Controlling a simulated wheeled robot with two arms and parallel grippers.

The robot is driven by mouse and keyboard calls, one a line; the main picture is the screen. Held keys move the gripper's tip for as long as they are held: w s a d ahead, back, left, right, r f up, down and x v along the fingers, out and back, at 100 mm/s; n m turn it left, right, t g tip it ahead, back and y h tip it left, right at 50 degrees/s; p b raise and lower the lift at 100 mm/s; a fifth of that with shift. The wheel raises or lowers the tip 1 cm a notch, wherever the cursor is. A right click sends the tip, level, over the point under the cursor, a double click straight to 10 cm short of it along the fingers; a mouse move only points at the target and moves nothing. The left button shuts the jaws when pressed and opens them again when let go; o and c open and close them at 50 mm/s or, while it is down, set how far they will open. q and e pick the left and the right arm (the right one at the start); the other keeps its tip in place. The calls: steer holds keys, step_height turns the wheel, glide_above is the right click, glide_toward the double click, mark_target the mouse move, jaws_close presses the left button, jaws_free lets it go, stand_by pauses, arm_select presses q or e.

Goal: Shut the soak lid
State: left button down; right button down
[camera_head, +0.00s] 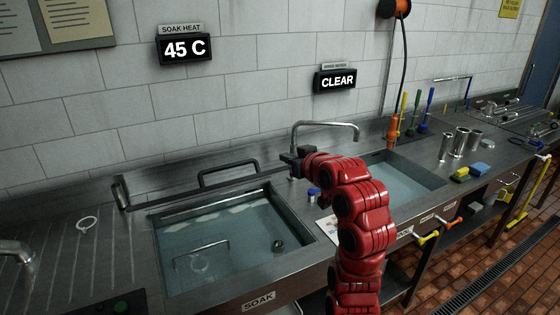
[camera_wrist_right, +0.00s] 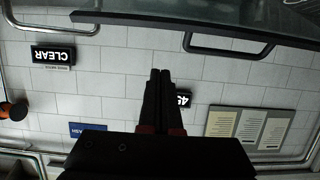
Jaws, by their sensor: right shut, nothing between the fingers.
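The soak basin (camera_head: 222,282), labelled SOAK, is full of water with a few objects under the surface. Its soak lid (camera_head: 190,197) stands open along the basin's back edge, seen nearly edge-on as a dark bar with a black handle (camera_head: 228,170) behind it. In the right wrist view the lid (camera_wrist_right: 205,25) crosses the top as a panel with its handle (camera_wrist_right: 228,45). My right gripper (camera_head: 287,160) is shut and empty, close to the lid's right end; I cannot tell whether it touches. It also shows in the right wrist view (camera_wrist_right: 160,75). My left gripper is out of view.
A wall display (camera_head: 185,48) reads 45 C, another (camera_head: 335,80) reads CLEAR. A faucet (camera_head: 325,127) arches behind my right arm, over a second water-filled basin (camera_head: 400,185). A white ring (camera_head: 87,223) lies on the drainboard. Brushes, metal cups and sponges stand at right.

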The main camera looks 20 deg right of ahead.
steer(key=p+x, duration=0.4)
steer(key=x, duration=0.5)
steer(key=shift+w, duration=0.4)
steer(key=shift+s+d+f+p, duration=0.1)
steer(key=shift+s+f+p, duration=0.55)
steer(key=shift+f, duration=0.25)
steer(key=shift+s+f+p, duration=0.4)
steer(key=shift+s+f, duration=0.25)
steer(key=shift+f, duration=0.15)
steer(key=s+f+t+b, duration=0.2)
steer(key=s+f+b, duration=0.1)
steer(key=f+b, duration=0.4)
steer(key=s+f+t+b, duration=0.2)
steer(key=s+f+b, duration=0.1)
steer(key=f+b, duration=0.5)
steer(key=s+f+t+b, duration=0.1)
steer(key=s+f+b, duration=0.2)
steer(key=f+b, duration=0.4)
steer(key=shift+s+d+f+t+b, duration=0.2)
steer(key=shift+s+f+t+b, duration=0.15)
steer(key=shift+b, duration=2.5)
steer(key=shift+f+t+b, duration=0.25)
steer(key=shift+f+b, duration=0.1)
steer(key=shift+b, duration=0.45)
steer(key=shift+s, duration=0.1)
